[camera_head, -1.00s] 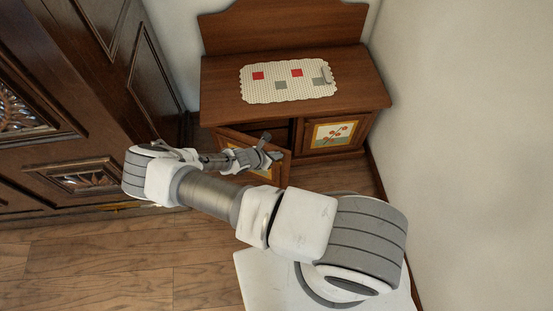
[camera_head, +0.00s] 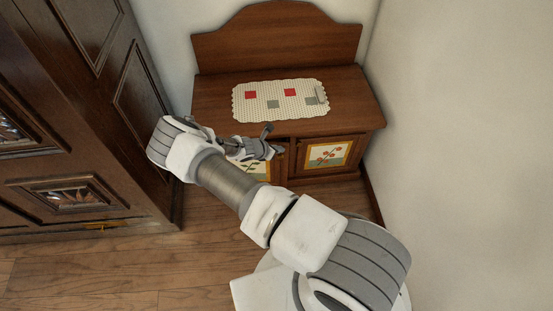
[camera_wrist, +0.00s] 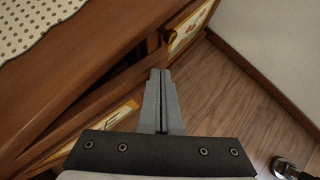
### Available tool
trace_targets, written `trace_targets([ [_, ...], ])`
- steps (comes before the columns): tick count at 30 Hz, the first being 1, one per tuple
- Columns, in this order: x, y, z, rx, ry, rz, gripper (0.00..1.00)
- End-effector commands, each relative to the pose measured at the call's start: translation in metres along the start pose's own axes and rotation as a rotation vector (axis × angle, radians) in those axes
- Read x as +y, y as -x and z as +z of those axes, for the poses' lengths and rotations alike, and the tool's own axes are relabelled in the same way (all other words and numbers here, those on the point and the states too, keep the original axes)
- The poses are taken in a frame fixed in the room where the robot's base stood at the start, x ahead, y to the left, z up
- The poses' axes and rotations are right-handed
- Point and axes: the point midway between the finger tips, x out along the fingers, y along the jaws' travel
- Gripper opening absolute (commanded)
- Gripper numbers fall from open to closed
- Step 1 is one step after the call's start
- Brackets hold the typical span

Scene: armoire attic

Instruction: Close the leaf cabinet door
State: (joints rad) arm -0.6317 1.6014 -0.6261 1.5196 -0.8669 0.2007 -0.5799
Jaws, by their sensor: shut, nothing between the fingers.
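The low wooden cabinet (camera_head: 345,118) stands against the back wall. Its left door (camera_head: 258,170), with a framed green leaf picture, is mostly hidden behind my arm in the head view. In the wrist view this door's picture panel (camera_wrist: 105,118) shows at lower left, and a dark gap beneath the cabinet top suggests it stands slightly ajar. My gripper (camera_head: 279,150) is shut and empty, at the door's right part near the cabinet front. In the wrist view the closed fingertips (camera_wrist: 160,73) point at the cabinet front; contact with the door cannot be told.
The right door (camera_head: 326,155), with a red-flowered picture, is closed; its knob (camera_wrist: 169,36) is near my fingertips. A dotted cloth (camera_head: 280,112) lies on top. A large dark armoire (camera_head: 70,120) stands left, a white wall right. Wooden floor (camera_head: 130,270) is free in front.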

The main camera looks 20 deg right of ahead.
Motion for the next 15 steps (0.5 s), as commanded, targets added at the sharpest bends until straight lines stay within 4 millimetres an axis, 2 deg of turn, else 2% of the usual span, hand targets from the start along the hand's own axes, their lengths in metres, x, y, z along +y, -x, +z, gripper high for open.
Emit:
trace_targets([
  [5, 0.0085, -0.0090, 0.0077, 0.001, -0.002, 0.001, 0.00],
  [15, 0.0116, -0.0111, 0.0112, 0.001, 0.000, 0.000, 0.00],
])
